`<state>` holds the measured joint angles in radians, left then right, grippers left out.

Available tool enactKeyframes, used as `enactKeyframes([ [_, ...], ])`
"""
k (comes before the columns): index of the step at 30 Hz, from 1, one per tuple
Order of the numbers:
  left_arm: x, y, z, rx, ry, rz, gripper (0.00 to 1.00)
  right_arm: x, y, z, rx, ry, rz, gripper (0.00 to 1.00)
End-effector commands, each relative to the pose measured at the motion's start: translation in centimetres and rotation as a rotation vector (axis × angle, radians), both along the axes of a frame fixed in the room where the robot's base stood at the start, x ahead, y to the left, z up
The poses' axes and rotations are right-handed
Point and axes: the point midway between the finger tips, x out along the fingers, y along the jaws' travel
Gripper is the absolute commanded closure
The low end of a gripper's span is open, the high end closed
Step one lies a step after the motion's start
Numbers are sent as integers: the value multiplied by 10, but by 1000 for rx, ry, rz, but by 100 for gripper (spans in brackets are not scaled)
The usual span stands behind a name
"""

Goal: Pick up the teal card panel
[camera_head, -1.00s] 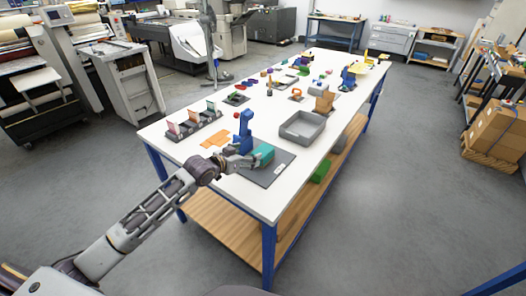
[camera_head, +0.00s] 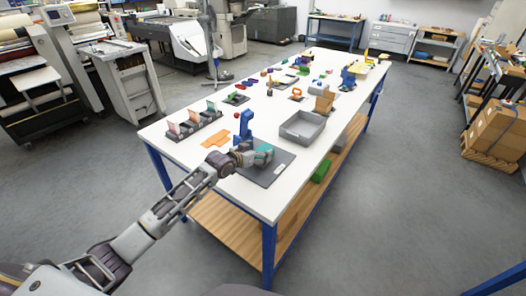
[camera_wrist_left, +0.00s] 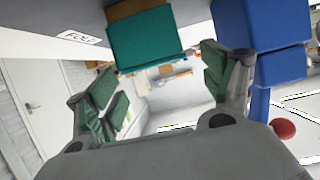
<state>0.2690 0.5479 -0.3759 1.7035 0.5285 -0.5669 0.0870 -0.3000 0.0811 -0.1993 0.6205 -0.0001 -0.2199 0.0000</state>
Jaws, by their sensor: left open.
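My left gripper (camera_head: 262,157) is right at the panel. In the wrist view its two fingers (camera_wrist_left: 155,85) are apart and the panel is ahead of the gap between them. I cannot tell whether they touch it. My right gripper is not in view.
A blue upright device (camera_head: 246,126) with a red ball (camera_wrist_left: 283,128) stands close beside my left gripper. An orange flat piece (camera_head: 216,139), a card rack (camera_head: 192,126) and a grey tray (camera_head: 303,128) are nearby on the table.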

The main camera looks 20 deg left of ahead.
Motion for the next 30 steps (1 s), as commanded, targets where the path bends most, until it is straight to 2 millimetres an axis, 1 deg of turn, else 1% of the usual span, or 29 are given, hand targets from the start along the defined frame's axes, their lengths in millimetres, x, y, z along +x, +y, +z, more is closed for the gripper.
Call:
enactKeyframes([
  [16,4,-2,-1,-1,-1,0,19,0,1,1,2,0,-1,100],
  [30,32,-14,-14,-2,0,-1,19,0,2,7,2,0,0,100],
])
